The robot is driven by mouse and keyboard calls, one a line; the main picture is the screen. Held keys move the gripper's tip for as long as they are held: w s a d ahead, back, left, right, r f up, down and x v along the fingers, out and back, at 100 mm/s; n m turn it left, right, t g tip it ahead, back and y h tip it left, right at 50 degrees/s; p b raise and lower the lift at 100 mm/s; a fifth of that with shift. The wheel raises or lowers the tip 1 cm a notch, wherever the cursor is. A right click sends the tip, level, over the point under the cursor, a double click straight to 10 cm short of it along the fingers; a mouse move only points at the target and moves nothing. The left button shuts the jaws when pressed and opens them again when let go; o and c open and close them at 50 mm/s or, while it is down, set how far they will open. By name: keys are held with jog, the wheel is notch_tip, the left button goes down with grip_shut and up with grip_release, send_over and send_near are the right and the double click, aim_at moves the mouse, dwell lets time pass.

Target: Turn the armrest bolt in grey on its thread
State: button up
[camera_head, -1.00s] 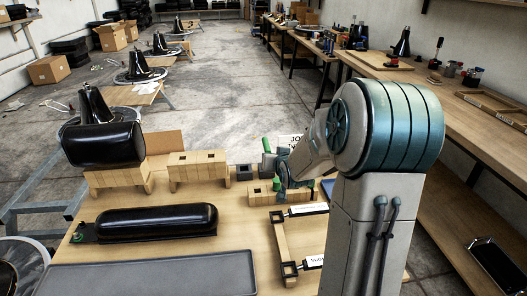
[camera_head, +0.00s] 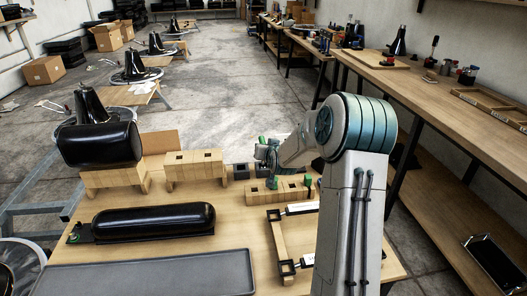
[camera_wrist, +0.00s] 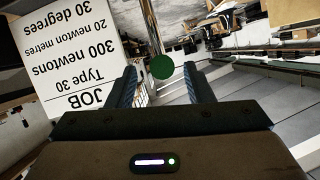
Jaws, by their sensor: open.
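A long black armrest (camera_head: 150,219) lies on the wooden table at the left. Its flat end bracket (camera_head: 82,232) has a green ring (camera_head: 74,238) on it. I cannot make out a grey bolt in either view. My gripper (camera_head: 266,158) is above the wooden blocks at the table's back edge, well right of the armrest. In the wrist view my gripper (camera_wrist: 161,88) is open, its two fingers apart. A green round end (camera_wrist: 161,67) shows between the fingertips, with a bright rod (camera_wrist: 150,25) behind it. Whether the fingers touch it cannot be told.
A grey tray (camera_head: 150,275) lies in front of the armrest. Wooden blocks (camera_head: 195,168) and a black cushion (camera_head: 100,145) stand behind. A wooden frame (camera_head: 279,240) lies right of the armrest. A printed job card (camera_wrist: 85,50) shows in the wrist view.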

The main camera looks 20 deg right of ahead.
jog(key=x, duration=0.4)
jog(key=shift+a, duration=0.15)
grip_shut()
